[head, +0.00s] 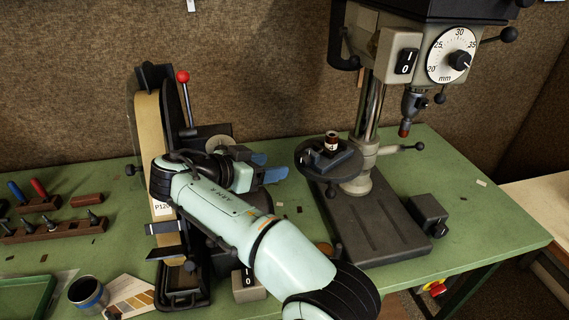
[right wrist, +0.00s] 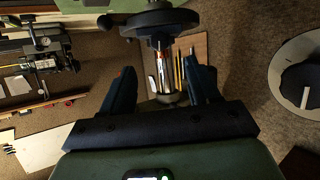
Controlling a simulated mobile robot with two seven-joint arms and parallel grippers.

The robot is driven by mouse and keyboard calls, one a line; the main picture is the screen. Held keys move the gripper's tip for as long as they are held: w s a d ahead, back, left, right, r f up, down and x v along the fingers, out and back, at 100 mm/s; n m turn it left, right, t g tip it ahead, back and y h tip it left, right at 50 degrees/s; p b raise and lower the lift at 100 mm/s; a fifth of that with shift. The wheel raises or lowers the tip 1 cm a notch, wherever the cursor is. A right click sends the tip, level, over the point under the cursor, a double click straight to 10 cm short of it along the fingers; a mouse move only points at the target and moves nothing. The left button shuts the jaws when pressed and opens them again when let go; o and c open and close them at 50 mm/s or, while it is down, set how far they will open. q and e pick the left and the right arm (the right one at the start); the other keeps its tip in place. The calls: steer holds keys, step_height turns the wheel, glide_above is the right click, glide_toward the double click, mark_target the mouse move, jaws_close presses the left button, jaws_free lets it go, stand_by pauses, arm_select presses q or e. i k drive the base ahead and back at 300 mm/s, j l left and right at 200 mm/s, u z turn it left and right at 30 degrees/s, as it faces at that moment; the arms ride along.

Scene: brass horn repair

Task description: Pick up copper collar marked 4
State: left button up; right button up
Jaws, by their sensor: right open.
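A small dark reddish-brown collar with a pale label (head: 331,142) stands in a dark vise (head: 335,161) on the drill press's round table (head: 305,168) in the head view. The mark on its label is too small to read. My right gripper (head: 275,167) is left of the round table, its blue fingers pointing right, apart from the collar. In the right wrist view its fingers (right wrist: 164,88) are open, with a dark round disc (right wrist: 160,20) and a bright metal column beyond them. My left gripper is not in view.
The drill press (head: 370,120) rises behind the collar, its chuck (head: 413,104) overhanging to the right. A belt sander (head: 152,120) stands left of my right arm. A tool rack (head: 55,230), a tin (head: 88,293) and sample cards (head: 130,297) are farther left. The bench's right end is mostly clear.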

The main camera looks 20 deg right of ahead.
mark_target(331, 142)
steer(key=k, duration=1)
